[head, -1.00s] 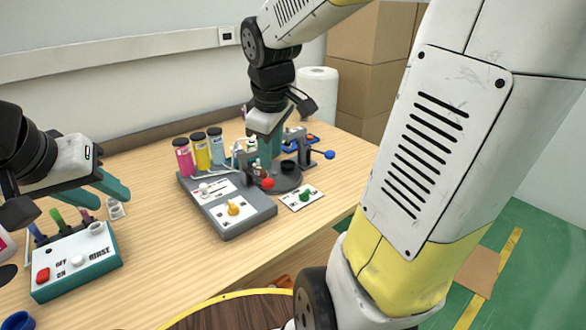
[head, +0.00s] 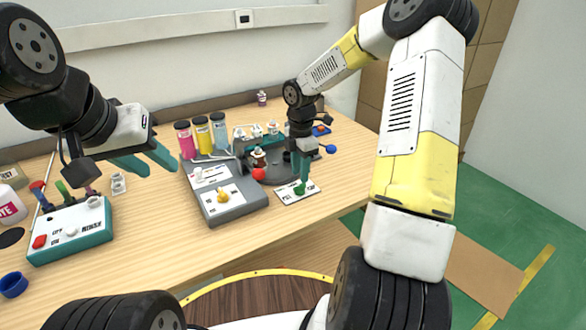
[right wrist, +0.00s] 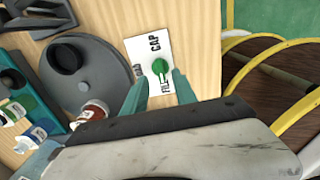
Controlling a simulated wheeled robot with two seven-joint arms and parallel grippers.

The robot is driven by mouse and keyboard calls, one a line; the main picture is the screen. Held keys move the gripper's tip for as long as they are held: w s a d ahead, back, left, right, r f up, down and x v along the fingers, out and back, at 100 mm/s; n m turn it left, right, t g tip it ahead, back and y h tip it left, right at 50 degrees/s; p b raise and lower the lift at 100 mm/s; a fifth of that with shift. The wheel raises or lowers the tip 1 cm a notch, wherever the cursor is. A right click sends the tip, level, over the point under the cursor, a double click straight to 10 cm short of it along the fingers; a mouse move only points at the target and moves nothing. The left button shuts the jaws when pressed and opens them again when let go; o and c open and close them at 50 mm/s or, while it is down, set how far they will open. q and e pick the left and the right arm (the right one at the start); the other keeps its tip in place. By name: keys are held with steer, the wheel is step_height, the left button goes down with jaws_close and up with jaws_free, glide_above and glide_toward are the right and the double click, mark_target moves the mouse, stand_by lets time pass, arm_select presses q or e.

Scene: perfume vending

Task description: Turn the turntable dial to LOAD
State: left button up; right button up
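The turntable dial (head: 300,189) is a green knob on a small white card at the front of the grey turntable (head: 282,174). In the right wrist view the dial (right wrist: 160,67) shows a round top with a narrow handle toward my gripper. "CAP" is legible on the card; another label is partly hidden by a finger. The handle's exact label is unclear. My right gripper (head: 302,177) is right above the dial, pointing down; in the wrist view its fingers (right wrist: 160,76) stand apart on either side of the knob. My left gripper (head: 161,171) is open and empty over the table's left part.
A grey panel (head: 238,212) with a yellow knob stands left of the card, with pink, yellow and blue bottles behind it. A teal rinse box (head: 70,250) is at left.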

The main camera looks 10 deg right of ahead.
mark_target(300, 185)
steer(key=shift+f, duration=2.3)
jaws_close()
